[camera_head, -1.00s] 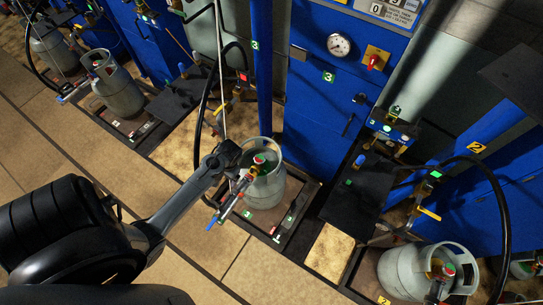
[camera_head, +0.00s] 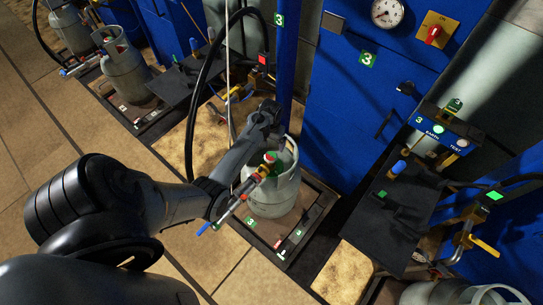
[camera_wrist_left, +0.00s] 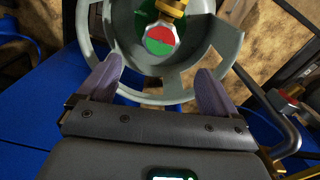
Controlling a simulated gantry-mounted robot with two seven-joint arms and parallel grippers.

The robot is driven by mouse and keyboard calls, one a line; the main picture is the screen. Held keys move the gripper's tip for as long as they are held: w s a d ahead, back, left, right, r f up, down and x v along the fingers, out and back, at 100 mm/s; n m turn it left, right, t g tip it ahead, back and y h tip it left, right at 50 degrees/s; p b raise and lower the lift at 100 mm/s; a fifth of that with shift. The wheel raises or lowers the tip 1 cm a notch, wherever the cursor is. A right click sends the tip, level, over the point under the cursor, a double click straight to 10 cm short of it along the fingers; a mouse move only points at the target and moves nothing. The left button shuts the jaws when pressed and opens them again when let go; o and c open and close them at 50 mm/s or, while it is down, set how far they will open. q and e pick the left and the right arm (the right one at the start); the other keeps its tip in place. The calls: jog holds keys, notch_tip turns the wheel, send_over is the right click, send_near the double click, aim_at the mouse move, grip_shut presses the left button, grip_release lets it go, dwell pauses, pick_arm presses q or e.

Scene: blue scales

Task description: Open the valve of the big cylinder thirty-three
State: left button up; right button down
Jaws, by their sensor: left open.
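A grey gas cylinder (camera_head: 272,197) stands upright on the low scale beside the blue post marked 3; no number is readable on it. Its valve knob (camera_head: 270,157), red and green, sits inside the collar and shows from above in the left wrist view (camera_wrist_left: 160,40). A filling handle with a blue tip (camera_head: 222,215) is at the valve, sticking out to the lower left. My left gripper (camera_head: 266,117) is open and empty above the collar's far side. In the left wrist view its fingers (camera_wrist_left: 160,82) straddle the near collar rim (camera_wrist_left: 168,93), short of the knob.
The scale platform (camera_head: 262,238) carries small green and red tags. A blue cabinet (camera_head: 340,120) with a gauge (camera_head: 387,12) stands behind. A black hose (camera_head: 196,110) hangs left of the post. Other cylinders (camera_head: 128,75) stand left. The tiled floor in front is clear.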

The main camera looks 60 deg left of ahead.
aim_at(271, 156)
pick_arm(q)
notch_tip(271, 156, down, 10)
jog(key=b, duration=0.3)
jog(key=shift+r+b, duration=0.25)
jog(key=shift+b, duration=0.05)
jog(key=shift+c, duration=0.3)
jog(key=shift+s, duration=0.1)
jog(key=c, duration=1)
